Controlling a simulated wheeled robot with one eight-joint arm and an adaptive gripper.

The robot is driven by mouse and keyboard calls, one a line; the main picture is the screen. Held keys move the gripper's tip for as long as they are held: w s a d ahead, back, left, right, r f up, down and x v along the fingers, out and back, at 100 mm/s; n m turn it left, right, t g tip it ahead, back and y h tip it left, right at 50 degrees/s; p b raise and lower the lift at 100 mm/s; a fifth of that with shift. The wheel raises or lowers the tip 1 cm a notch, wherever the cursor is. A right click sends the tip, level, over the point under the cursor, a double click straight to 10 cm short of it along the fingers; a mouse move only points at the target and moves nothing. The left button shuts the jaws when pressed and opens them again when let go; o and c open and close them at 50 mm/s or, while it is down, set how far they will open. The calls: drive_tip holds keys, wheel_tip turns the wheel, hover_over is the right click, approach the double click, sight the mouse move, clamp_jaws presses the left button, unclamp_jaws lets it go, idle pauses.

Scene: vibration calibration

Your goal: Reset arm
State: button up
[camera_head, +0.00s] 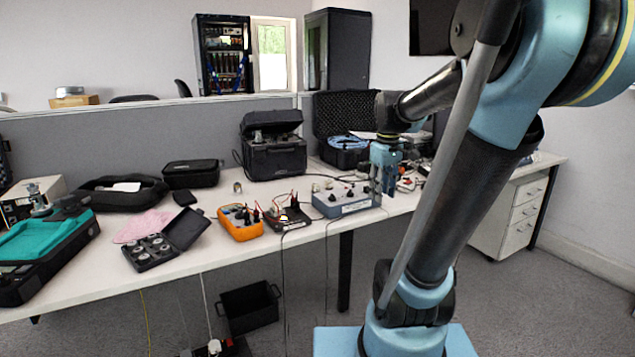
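My gripper (380,188) hangs from the end of my arm on the right side of the view. It points down near the front edge of the white table (190,255), beside the right end of a blue-grey instrument box with knobs (345,200). Whether it touches the box I cannot tell. My fingers are small and dark at this distance, and I cannot see whether they are open or shut. No object is clearly seen in them. My arm covers part of the table's right end.
An orange meter (240,222), a small dark device (287,217), an open weight case (165,240) and a black case with teal lining (45,247) lie along the table. A black equipment case (273,155) stands behind. A black bin (249,308) is on the floor.

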drive_tip(key=s+f+m+t, duration=0.1)
drive_tip(key=s+f+m, duration=0.5)
drive_tip(key=s+f, duration=0.7)
drive_tip(key=s, duration=0.3)
drive_tip(key=shift+a+f+m, duration=0.15)
drive_tip(key=shift+f+m, duration=0.15)
drive_tip(key=shift+f, duration=0.05)
drive_tip(key=shift+s, duration=0.1)
